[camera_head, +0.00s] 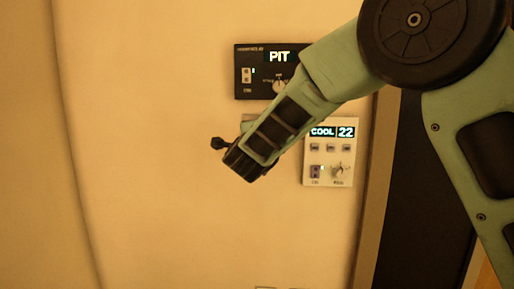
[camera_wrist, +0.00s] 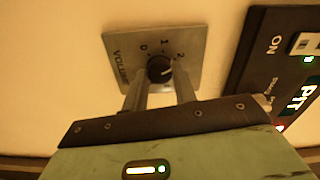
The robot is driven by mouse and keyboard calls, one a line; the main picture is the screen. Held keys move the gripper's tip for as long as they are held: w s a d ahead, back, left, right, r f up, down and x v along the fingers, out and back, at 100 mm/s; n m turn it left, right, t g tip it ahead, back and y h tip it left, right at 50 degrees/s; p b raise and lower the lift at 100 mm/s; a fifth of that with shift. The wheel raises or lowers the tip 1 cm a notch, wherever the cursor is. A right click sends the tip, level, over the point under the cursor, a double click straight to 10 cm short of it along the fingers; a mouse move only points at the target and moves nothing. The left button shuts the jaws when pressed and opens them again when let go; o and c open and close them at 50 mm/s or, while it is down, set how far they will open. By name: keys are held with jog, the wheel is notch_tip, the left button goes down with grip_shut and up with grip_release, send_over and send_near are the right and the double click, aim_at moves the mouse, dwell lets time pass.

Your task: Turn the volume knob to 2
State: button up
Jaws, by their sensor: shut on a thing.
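The volume knob (camera_wrist: 159,69) is a small black round knob on a square metal plate (camera_wrist: 190,42) marked VOLUME. The figures 0, 1 and 2 run in an arc around its far side. A pale pointer mark shows on the knob's right side, on the side of the 2; I cannot tell whether it lines up exactly with the 2. My gripper (camera_wrist: 161,82) is shut on the knob, one finger on each side. In the head view my arm hides the knob and the fingers; only a corner of the plate (camera_head: 247,119) seems to show.
A black panel (camera_head: 243,89) reading PIT, with a switch and a knob, is close above, and beside the plate in the wrist view (camera_wrist: 262,60). A white panel (camera_head: 345,126) reading COOL 22 is to the right. The wall (camera_head: 150,150) at left is bare.

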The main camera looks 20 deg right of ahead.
dwell(0.3)
jog(key=o, duration=1)
jog(key=shift+c, duration=0.2)
jog(key=b+v, duration=0.1)
jog(key=v, duration=1.6)
jog(key=shift+s, duration=0.2)
jog(key=shift+a, duration=0.2)
